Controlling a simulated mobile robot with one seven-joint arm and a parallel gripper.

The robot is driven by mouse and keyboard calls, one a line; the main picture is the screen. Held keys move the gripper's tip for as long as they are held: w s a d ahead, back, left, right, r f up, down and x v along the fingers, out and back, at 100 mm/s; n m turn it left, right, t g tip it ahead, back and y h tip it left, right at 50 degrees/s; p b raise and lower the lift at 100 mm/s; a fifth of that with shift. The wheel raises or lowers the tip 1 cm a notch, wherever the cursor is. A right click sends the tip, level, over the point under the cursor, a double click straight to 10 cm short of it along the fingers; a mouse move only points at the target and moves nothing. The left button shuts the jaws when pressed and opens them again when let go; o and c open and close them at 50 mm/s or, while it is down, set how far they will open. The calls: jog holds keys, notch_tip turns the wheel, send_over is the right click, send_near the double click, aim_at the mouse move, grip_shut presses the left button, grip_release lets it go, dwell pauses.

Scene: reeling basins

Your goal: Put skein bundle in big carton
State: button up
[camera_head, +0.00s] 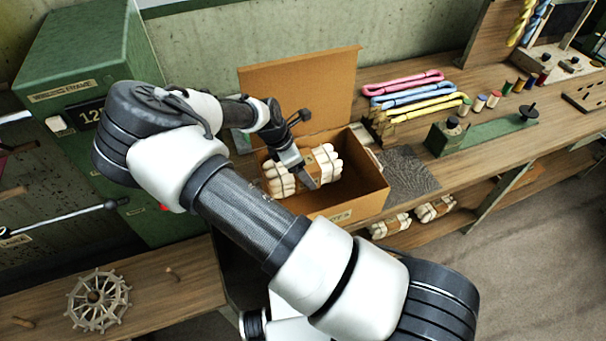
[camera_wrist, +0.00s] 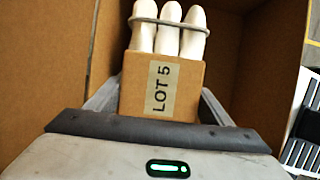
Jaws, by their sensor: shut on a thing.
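The skein bundle (camera_wrist: 165,25) is a group of white skeins in a brown wrapper marked LOT 5, with a tie around the skeins. It also shows in the head view (camera_head: 326,158), at the mouth of the big carton. The big carton (camera_head: 362,191) is an open brown cardboard box with its back flap standing up. My gripper (camera_head: 310,180) is shut on the bundle's wrapper, within the carton's opening. Carton walls show on both sides in the wrist view (camera_wrist: 50,60). I cannot tell whether the bundle touches the carton floor.
The carton stands on a wooden bench (camera_head: 450,165). Pink, blue and yellow skeins (camera_head: 410,95) lie behind it to the right, near a green device (camera_head: 480,135). More bundles (camera_head: 435,208) sit on a lower shelf. A green cabinet (camera_head: 90,70) stands left.

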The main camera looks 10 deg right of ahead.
jog(key=shift+f, duration=1.35)
jog(key=shift+f, duration=0.1)
jog(key=o, duration=1.3)
jog(key=shift+o, duration=0.2)
jog(key=v, duration=1.2)
jog(key=shift+s+d, duration=0.1)
